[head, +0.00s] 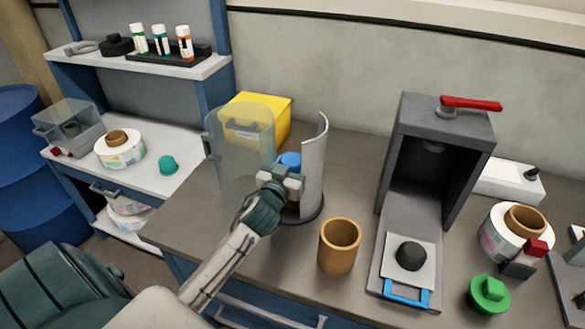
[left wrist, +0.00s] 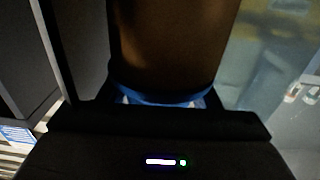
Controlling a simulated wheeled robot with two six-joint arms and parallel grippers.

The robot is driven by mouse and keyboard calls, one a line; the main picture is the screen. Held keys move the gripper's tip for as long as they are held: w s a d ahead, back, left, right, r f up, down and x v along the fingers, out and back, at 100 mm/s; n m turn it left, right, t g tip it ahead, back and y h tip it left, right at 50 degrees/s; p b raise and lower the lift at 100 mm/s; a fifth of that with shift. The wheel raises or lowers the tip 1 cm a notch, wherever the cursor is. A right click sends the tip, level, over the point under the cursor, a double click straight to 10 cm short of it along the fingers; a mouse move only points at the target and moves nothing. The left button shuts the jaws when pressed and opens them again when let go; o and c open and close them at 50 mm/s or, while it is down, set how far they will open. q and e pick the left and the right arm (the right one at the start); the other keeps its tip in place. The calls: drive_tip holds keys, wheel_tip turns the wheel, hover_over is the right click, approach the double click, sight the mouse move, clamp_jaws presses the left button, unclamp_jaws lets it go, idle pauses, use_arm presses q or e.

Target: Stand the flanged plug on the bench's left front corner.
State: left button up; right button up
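I cannot tell for sure which piece is the flanged plug. A green round piece with a wide flange and a block on top (head: 490,293) stands at the right front of the bench. A blue round piece (head: 290,161) shows behind my left gripper (head: 281,182), inside the curved guard. My left gripper reaches into the guard's opening, at the blue piece. In the left wrist view a brown cylinder (left wrist: 175,45) with a blue band (left wrist: 165,97) at its lower end fills the middle. The fingertips are hidden there. The bench's left front corner (head: 160,234) is bare. My right gripper is out of view.
The guard has a clear left panel (head: 235,150) and a grey right panel (head: 315,165). A brown tube (head: 339,246) stands in front of it. A grey press (head: 435,150) with a red lever stands to the right. A yellow bin (head: 265,112) is behind.

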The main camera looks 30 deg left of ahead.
sight(292, 159)
use_arm(q)
drive_tip(key=shift+c, duration=0.8)
wheel_tip(292, 159, up, 4)
drive_tip(key=shift+f+b, duration=0.1)
drive_tip(key=shift+b, duration=0.4)
drive_tip(key=s+d, duration=0.4)
drive_tip(key=s, duration=0.2)
drive_tip(key=s+d+r+b, duration=0.1)
drive_tip(key=s+d, duration=0.3)
drive_tip(key=s, duration=0.3)
drive_tip(key=shift+s+d, duration=0.25)
drive_tip(key=shift+d, duration=0.1)
